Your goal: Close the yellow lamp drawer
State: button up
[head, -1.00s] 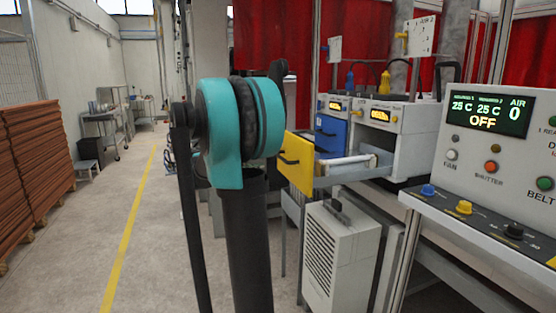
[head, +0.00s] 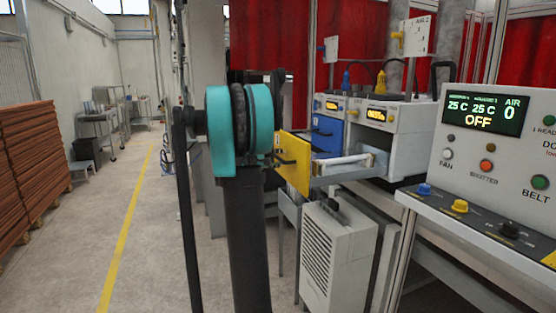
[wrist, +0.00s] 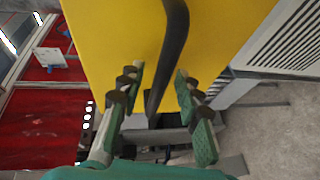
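The yellow lamp drawer (head: 293,163) is pulled out from its white housing in the head view, with a lamp tube (head: 344,161) visible inside it. Its yellow front panel (wrist: 111,40) fills the upper middle of the wrist view. The dark handle (wrist: 174,50) runs down the panel. My gripper (wrist: 159,95) is open, with one finger on each side of the handle. I cannot tell whether the fingers touch the panel. In the head view my arm hides most of the gripper.
A blue drawer (head: 328,134) is behind the yellow one. A white slatted unit (head: 337,255) stands below. A control panel (head: 497,130) with buttons is at the right. Stacked brown boards (head: 37,160) are at the left. The floor with the yellow line (head: 132,225) is clear.

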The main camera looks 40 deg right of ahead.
grip_shut()
jog(key=shift+d, duration=0.1)
dwell(0.3)
jog(key=s+d, duration=0.3)
jog(key=d, duration=1)
jog(key=s+d, duration=0.3)
jog(key=d, duration=1)
jog(key=s+d, duration=0.3)
jog(key=d, duration=1)
jog(key=shift+s, duration=0.25)
jog(key=shift+c, duration=1.3)
grip_release()
jog(key=shift+o, duration=1.3)
